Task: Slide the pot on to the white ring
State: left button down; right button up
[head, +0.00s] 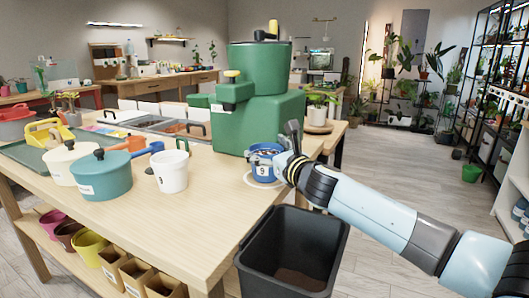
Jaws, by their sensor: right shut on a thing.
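A small blue pot (262,171) with a white label reading 9 and dark contents stands upright near the right edge of the wooden table (200,220). The white ring (248,183) shows on the tabletop around the pot's base at the left and front. Its far side is hidden by the pot, so I cannot tell exactly how well centred the pot is. My right gripper (281,161) comes in from the right and is shut on the blue pot at its right side. My left gripper is not in view.
A large green machine (262,110) stands close behind the pot. A white pail (171,171), a teal lidded pot (103,177) and a cream lidded pot (62,160) stand to the left. A black bin (290,245) stands before the table's right edge. The table's front middle is clear.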

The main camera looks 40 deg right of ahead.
jog(key=o, duration=1.1)
jog(key=shift+o, duration=0.2)
jog(key=shift+s, duration=0.1)
jog(key=s+a, duration=0.1)
jog(key=s, duration=1)
jog(key=shift+s+a, duration=0.4)
jog(key=shift+f, duration=0.1)
